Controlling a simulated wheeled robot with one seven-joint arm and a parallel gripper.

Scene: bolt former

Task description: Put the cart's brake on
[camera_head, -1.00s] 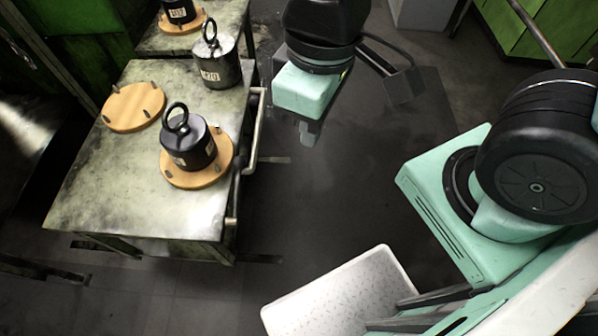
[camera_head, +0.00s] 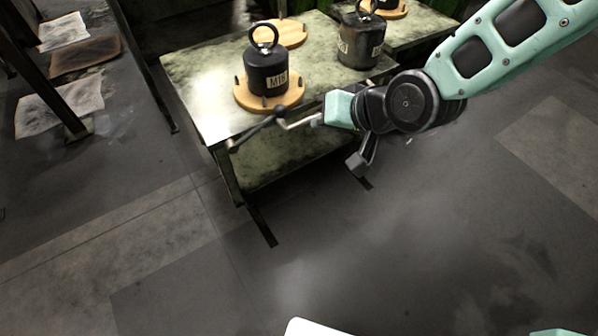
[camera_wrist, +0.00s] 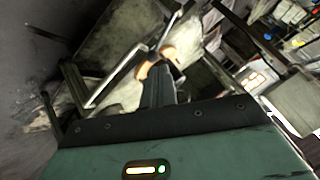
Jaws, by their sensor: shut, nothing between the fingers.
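The cart (camera_head: 205,85) is a low metal table with a worn pale top, upper left in the head view. A pale handle bar (camera_head: 298,124) runs along its near edge, and a dark rod with a rounded end (camera_head: 258,128) shows beside it. I cannot tell whether this rod is the brake. My gripper (camera_head: 323,117) is shut and empty, close to the handle bar's right end; contact cannot be told. In the wrist view, my shut fingers (camera_wrist: 160,85) point toward the cart, with a pale bar (camera_wrist: 122,76) close by on the left.
A black ringed weight (camera_head: 268,72) stands on a pegged wooden disc (camera_head: 250,100) on the cart. Another wooden disc (camera_head: 292,35) and a second weight (camera_head: 360,42) are behind. A further table (camera_head: 425,22) stands at upper right. The floor (camera_head: 400,240) in front is clear.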

